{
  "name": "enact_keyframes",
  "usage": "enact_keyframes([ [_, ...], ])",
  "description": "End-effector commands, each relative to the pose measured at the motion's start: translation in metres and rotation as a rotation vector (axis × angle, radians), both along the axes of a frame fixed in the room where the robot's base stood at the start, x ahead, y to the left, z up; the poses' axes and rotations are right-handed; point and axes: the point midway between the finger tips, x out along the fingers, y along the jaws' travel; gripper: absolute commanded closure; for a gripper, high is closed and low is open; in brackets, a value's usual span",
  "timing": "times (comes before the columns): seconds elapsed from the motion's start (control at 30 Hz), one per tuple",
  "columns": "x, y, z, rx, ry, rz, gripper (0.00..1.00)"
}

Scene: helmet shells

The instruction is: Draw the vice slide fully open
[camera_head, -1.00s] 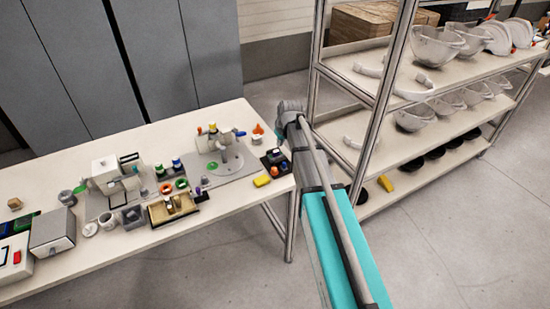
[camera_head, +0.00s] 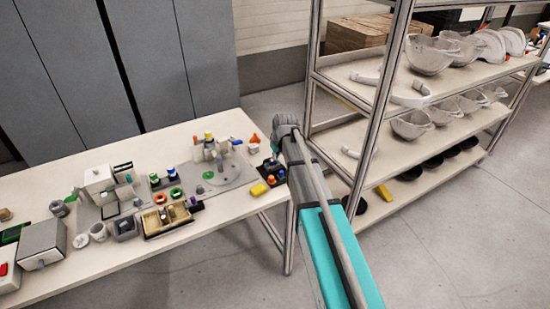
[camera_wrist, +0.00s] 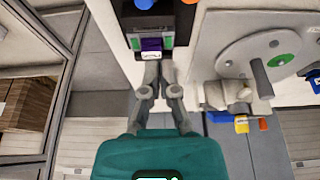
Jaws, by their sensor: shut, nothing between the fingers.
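My gripper (camera_wrist: 158,60) shows in the wrist view with its two fingers together and nothing held. Its tips are at a purple block (camera_wrist: 151,44) with green side pieces and a white label, on a dark holder; whether they touch it I cannot tell. Right of it is a grey plate (camera_wrist: 212,35) with a round disc, a green spot and a dark upright post. A light grey clamp-like part (camera_wrist: 237,92) stands at the plate's edge. I cannot tell which part is the vice slide. In the head view the disc fixture (camera_head: 232,172) is near the table's right end; the fingers are hidden there.
A metal rack (camera_head: 372,150) with helmet shells stands close on my arm's right. Grey cabinets (camera_head: 150,60) stand behind the table.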

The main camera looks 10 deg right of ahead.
Motion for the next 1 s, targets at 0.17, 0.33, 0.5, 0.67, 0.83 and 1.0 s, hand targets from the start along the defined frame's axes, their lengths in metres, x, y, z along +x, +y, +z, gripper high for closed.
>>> enact_keyframes([
  [0.17,0.006,0.002,-0.019,0.000,0.000,0.000,1.00],
  [0.33,0.010,0.003,-0.032,0.000,0.000,0.000,1.00],
  [0.5,0.014,0.005,-0.045,0.000,0.000,0.000,1.00],
  [0.67,0.018,0.006,-0.055,0.000,0.000,0.000,1.00],
  [0.83,0.020,0.007,-0.061,0.000,0.000,0.000,1.00],
  [1.0,0.021,0.008,-0.062,0.000,0.000,0.000,1.00],
])
